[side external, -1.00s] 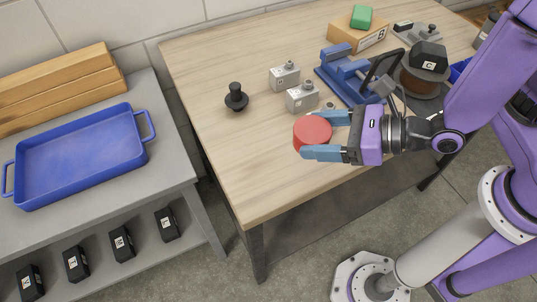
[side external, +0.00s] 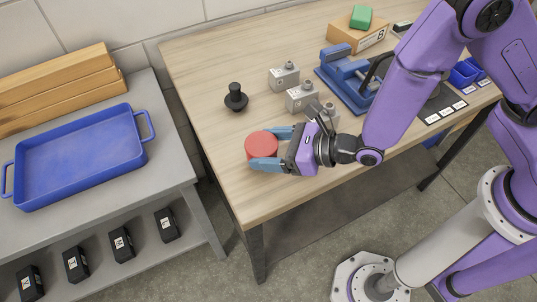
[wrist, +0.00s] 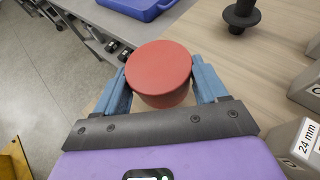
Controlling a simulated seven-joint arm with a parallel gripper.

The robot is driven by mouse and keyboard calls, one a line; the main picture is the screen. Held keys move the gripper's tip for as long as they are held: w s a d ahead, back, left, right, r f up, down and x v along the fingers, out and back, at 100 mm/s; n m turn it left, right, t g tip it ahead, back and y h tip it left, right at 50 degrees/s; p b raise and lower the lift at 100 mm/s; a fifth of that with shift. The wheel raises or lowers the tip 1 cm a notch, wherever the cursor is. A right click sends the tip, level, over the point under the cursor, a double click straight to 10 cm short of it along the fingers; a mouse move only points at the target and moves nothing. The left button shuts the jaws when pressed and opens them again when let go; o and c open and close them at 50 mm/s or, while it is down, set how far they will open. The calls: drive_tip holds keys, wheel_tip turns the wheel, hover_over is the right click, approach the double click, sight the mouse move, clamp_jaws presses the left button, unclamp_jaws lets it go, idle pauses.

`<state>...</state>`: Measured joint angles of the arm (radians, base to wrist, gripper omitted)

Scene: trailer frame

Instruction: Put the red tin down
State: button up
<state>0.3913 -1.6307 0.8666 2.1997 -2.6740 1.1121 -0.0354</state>
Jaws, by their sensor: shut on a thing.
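The red tin (side external: 261,145) is a short round can, held upright between the blue fingers of my gripper (side external: 270,148). It is over the front left part of the wooden table (side external: 205,85). In the wrist view the red tin (wrist: 158,72) sits between both fingers of my gripper (wrist: 162,88), which are shut on its sides. I cannot tell whether its underside touches the table top.
A black knobbed piece (side external: 235,97) stands behind the tin. Grey metal blocks (side external: 302,97) and a blue vise (side external: 345,75) stand farther right. A blue tray (side external: 80,155) lies on the grey side bench (side external: 165,130). The table's left front is clear.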

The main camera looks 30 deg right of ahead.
drive_tip(key=shift+f, duration=1.6)
drive_tip(key=shift+f, duration=0.1)
drive_tip(key=o, duration=1.1)
drive_tip(key=shift+f, duration=0.1)
drive_tip(key=shift+r, duration=0.25)
drive_tip(key=v, duration=1.1)
drive_tip(key=shift+s+d+r, duration=0.15)
drive_tip(key=shift+s+d, duration=0.1)
drive_tip(key=shift+d, duration=0.05)
